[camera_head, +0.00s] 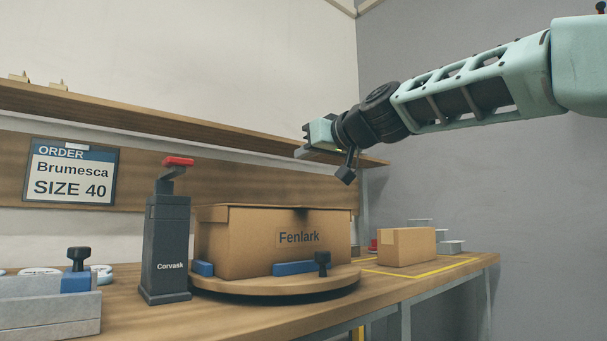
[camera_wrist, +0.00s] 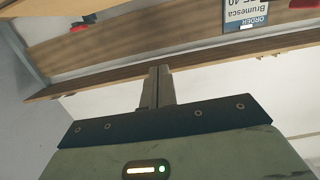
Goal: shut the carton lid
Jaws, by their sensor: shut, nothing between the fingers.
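The brown Fenlark carton (camera_head: 240,243) sits on the round wooden turntable (camera_head: 300,287), between blue blocks (camera_head: 294,268). Its top edge is seen almost edge-on. A thin lid edge (camera_head: 250,207) lies roughly level across the top and juts slightly past the left side; no flap stands up. Whether it is fully seated cannot be told. My gripper (camera_head: 306,143) is up and to the right of the carton, well above it and touching nothing. In the wrist view my gripper (camera_wrist: 159,72) shows its fingers together and empty.
A dark Corvask post (camera_head: 167,245) with a red handle (camera_head: 178,161) stands left of the carton. A smaller box (camera_head: 406,246) sits at right inside yellow tape. A long shelf (camera_head: 180,120) runs behind, with an order board (camera_head: 70,172) below it.

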